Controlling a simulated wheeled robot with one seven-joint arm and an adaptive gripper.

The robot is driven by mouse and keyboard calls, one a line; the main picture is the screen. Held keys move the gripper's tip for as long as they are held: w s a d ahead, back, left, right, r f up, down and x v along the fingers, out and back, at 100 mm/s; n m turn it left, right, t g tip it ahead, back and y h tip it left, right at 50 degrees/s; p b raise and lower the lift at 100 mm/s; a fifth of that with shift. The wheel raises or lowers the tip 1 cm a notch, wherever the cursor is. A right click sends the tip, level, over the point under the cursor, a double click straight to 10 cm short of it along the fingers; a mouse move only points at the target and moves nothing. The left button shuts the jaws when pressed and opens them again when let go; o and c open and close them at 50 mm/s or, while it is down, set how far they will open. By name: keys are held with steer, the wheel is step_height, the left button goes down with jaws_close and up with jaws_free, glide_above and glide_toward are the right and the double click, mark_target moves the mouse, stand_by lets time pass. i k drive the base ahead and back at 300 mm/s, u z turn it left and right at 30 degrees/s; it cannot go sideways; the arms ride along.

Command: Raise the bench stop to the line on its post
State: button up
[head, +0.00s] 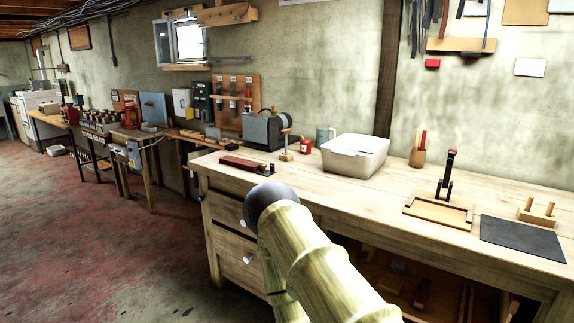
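A dark upright post (447,172) with a reddish top stands on the right half of the wooden workbench (350,200), behind a shallow wooden tray (438,222). A smaller light wooden post (286,146) with a crosspiece stands near the bench's back left. I cannot tell which one is the bench stop, and no line shows clearly on either. My pale, segmented arm rises in front of the bench, with a dark round joint at its upper end. My gripper is not in view.
A whitish bin (354,155) stands at the bench's back middle. A dark mat (522,238) and a pegged wooden block (538,212) lie at right. A reddish-brown block (243,164) lies at left. The bench's front middle is clear.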

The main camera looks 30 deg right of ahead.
mark_target(263, 166)
steer(key=z, duration=1.3)
steer(key=i, duration=0.75)
steer(key=u, duration=1.45)
